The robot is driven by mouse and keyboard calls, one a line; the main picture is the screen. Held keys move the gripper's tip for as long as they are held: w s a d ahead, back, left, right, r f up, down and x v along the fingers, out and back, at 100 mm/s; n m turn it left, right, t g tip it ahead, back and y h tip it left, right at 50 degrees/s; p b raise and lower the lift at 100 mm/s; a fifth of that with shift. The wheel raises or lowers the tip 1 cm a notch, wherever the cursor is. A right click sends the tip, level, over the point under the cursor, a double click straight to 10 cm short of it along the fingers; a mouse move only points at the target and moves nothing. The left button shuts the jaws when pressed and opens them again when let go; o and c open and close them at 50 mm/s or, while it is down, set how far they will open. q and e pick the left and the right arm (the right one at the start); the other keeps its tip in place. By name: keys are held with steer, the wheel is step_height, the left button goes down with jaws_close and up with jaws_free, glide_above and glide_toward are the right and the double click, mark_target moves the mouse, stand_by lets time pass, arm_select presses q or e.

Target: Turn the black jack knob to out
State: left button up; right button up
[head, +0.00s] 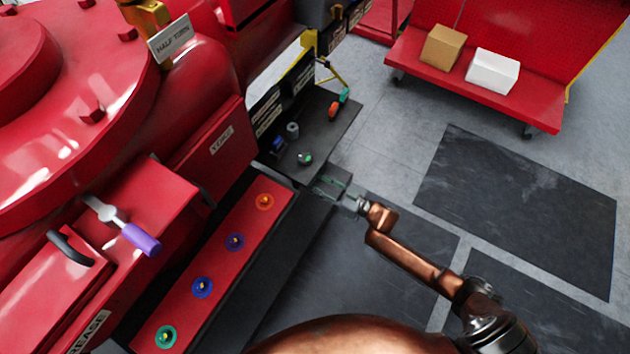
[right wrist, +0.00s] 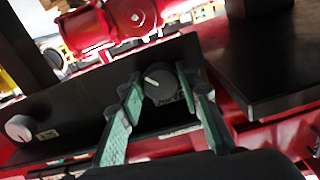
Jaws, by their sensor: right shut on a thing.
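The black jack knob (right wrist: 160,86) shows in the right wrist view as a dark round knob with a white pointer line toward the upper left of the picture. It sits on a black panel (right wrist: 85,95). My right gripper (right wrist: 159,80) has its green fingers on either side of the knob and is shut on it. A small label lies beside the knob, partly covered by a finger; I cannot read it. In the head view my right gripper (head: 337,187) is at the dark bench's near end, and the knob is hidden there. My left gripper is not in view.
A pale knob (right wrist: 19,128) with a label is on the same panel. A red tray (head: 220,262) with several coloured rings and a purple-handled lever (head: 142,240) are at the left. A red cart (head: 500,92) carries two boxes. Floor on the right is open.

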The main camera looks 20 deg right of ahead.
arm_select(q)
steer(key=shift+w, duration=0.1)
arm_select(e)
steer(key=shift+n, duration=0.3)
arm_select(q)
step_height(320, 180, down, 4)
steer(key=p, duration=0.1)
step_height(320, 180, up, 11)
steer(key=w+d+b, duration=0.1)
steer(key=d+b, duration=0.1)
steer(key=b, duration=0.2)
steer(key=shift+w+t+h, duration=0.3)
arm_select(e)
steer(key=shift+d+r+n, duration=0.1)
steer(key=shift+n, duration=6.45)
steer(key=shift+r+n, duration=0.1)
steer(key=shift+n, duration=6.45)
